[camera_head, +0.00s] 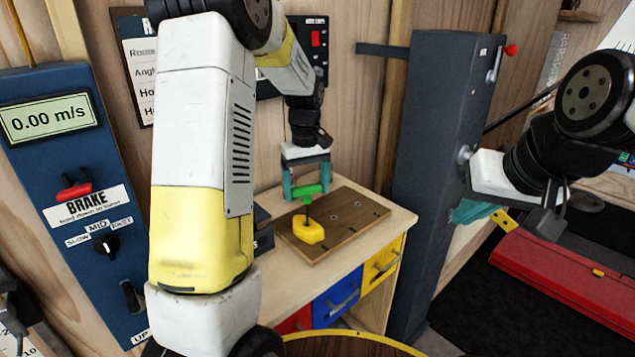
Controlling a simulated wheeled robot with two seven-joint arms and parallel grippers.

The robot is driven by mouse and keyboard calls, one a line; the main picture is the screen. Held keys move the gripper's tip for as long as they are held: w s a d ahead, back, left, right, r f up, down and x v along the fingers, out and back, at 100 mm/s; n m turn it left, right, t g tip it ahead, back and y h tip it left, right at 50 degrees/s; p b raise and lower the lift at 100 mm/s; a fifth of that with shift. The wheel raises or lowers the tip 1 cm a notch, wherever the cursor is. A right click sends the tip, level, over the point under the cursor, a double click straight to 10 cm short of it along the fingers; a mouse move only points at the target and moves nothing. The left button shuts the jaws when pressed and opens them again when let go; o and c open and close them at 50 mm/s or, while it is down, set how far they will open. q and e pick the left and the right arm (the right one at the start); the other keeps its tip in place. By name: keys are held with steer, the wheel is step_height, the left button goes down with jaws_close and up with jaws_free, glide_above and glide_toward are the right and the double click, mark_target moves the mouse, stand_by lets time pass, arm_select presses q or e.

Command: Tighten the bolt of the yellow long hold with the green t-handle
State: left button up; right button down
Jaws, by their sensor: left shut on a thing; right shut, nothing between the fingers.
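The yellow long hold (309,231) sits on the brown wooden board (345,228) on top of the bench. The green t-handle (309,190) stands upright over the hold, with its dark shaft reaching down to it. Whether the shaft's tip sits in the bolt cannot be told; the bolt itself is hidden. My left gripper (307,188) points down from above and is shut on the green t-handle's crossbar. My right gripper (470,211) is far to the right, beside the dark grey column, partly hidden by its own arm, shut and away from the hold.
The bench (385,238) has red, blue and yellow drawers below its top. A dark grey column (440,130) stands right of it. A blue brake panel (60,150) is at the left. A red case (560,275) lies on the dark floor at the right. The board's right part is clear.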

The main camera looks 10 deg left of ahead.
arm_select(q)
steer(key=shift+s, duration=0.1)
steer(key=shift+r, duration=1.5)
